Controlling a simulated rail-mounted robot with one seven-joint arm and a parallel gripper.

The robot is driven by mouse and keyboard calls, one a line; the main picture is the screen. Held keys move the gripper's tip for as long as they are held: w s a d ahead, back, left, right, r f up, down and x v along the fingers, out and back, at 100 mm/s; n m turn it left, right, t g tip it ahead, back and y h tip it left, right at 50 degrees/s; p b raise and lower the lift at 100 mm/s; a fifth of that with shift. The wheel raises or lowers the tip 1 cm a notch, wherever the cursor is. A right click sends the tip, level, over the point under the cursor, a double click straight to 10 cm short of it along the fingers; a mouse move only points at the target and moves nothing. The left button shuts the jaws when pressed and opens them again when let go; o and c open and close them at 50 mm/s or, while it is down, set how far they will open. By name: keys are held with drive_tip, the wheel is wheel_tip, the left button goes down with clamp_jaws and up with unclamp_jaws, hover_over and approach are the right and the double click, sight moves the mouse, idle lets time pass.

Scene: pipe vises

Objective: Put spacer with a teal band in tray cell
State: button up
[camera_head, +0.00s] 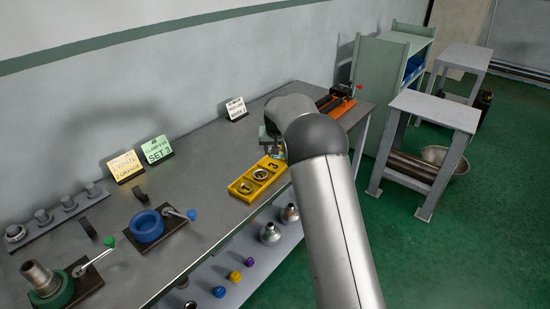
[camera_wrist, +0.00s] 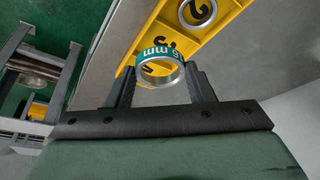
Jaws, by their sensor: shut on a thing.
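The spacer with a teal band (camera_wrist: 160,72) is a metal ring with "mm" lettering on the band. My gripper (camera_wrist: 158,80) is shut on it, one dark finger on each side. The yellow tray (camera_wrist: 140,35) lies beyond the spacer in the wrist view, with the digit 3 partly covered by the spacer. I cannot tell if the spacer touches the tray. In the head view the tray (camera_head: 269,182) lies on the bench; metal rings sit in two cells, and the end marked 3 is nearest my arm.
A blue vise (camera_head: 147,228) and a green vise (camera_head: 50,289) stand at the left, an orange vise (camera_head: 337,106) at the back. Sign cards (camera_head: 157,149) line the wall side. Bare bench (camera_head: 205,190) lies left of the tray. Fittings sit on the lower shelf.

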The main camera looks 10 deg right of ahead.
drive_tip(key=p, duration=0.1)
hover_over(273, 165)
drive_tip(key=s, duration=0.2)
drive_tip(key=f, duration=0.6)
drive_tip(key=shift+w, duration=0.25)
drive_tip(key=shift+f+p, duration=0.45)
drive_tip(key=shift+f, duration=1.2)
drive_tip(key=shift+f, duration=0.15)
drive_tip(key=o, duration=0.5)
drive_tip(key=shift+f, duration=0.1)
drive_tip(key=shift+o, duration=0.9)
drive_tip(key=shift+r, duration=0.2)
